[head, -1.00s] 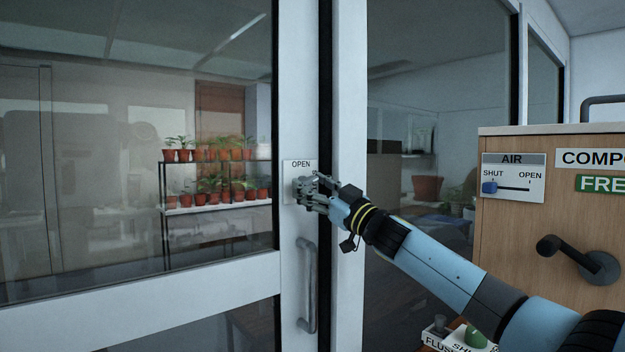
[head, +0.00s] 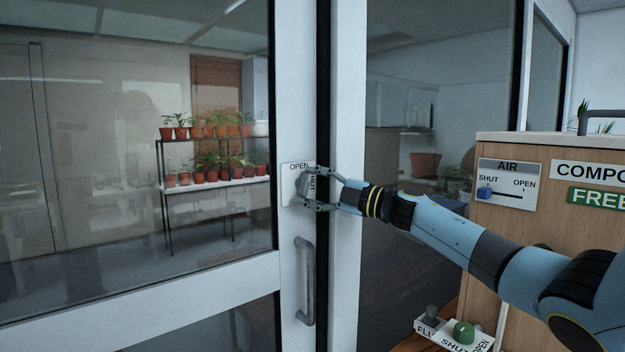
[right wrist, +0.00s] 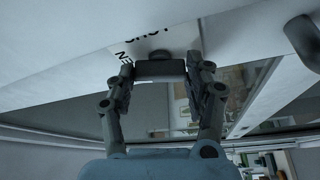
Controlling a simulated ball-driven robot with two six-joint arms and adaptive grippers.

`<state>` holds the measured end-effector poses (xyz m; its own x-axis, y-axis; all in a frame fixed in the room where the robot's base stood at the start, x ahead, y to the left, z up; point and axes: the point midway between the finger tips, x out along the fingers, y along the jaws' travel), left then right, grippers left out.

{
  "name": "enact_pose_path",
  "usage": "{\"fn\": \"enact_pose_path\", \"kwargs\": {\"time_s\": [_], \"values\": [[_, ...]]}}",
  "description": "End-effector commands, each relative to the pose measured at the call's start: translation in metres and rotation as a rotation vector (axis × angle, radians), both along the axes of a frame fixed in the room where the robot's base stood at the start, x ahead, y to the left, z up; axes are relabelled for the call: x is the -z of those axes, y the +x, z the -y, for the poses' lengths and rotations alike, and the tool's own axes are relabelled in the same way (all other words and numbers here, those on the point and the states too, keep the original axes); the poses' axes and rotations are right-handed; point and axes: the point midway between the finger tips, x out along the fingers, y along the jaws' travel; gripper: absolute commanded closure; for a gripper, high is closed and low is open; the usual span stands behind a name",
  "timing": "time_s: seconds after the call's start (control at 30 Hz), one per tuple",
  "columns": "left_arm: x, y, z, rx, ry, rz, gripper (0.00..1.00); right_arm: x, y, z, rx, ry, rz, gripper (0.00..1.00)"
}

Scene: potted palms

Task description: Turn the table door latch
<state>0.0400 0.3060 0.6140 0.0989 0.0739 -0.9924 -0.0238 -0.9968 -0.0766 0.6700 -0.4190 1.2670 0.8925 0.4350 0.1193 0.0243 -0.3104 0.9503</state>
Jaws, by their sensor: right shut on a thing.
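The door latch (head: 303,184) is a grey turn-knob on a white plate (head: 290,196) fixed to the white door frame. The plate reads "OPEN" at its top, with another word beside the knob partly covered. My right gripper (head: 318,187) is shut on the latch, with one finger above it and one below. In the right wrist view the latch (right wrist: 160,70) is a dark bar held between the two fingertips of my right gripper (right wrist: 161,76). The plate's lettering shows just behind it. My left gripper is in neither view.
A vertical grey door handle (head: 305,282) is below the latch. A wooden cabinet (head: 560,240) with an "AIR" slider (head: 507,184) stands at right. A box with a green button (head: 464,332) is low at right. Potted plants on a rack (head: 205,186) show through the glass.

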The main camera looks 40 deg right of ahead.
Motion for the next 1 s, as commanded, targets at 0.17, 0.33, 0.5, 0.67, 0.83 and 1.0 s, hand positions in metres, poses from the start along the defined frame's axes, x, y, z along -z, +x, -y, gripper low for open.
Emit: {"fn": "enact_pose_path", "kwargs": {"time_s": [0.17,0.33,0.5,0.67,0.83,1.0], "values": [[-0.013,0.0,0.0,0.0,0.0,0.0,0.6,-0.002,0.0,0.0,-0.002,-0.134,0.009,0.8],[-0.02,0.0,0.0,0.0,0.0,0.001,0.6,-0.002,0.0,0.0,-0.001,-0.23,0.015,0.8],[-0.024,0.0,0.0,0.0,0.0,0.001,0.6,-0.001,0.0,0.0,-0.001,-0.293,0.02,0.8],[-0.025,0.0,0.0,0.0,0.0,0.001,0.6,-0.001,0.0,0.0,-0.002,-0.323,0.023,0.8],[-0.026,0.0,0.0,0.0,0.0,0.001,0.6,0.0,0.0,0.0,-0.002,-0.333,0.023,0.8],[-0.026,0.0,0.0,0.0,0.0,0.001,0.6,0.0,-0.001,0.0,-0.002,-0.333,0.023,0.8]]}}
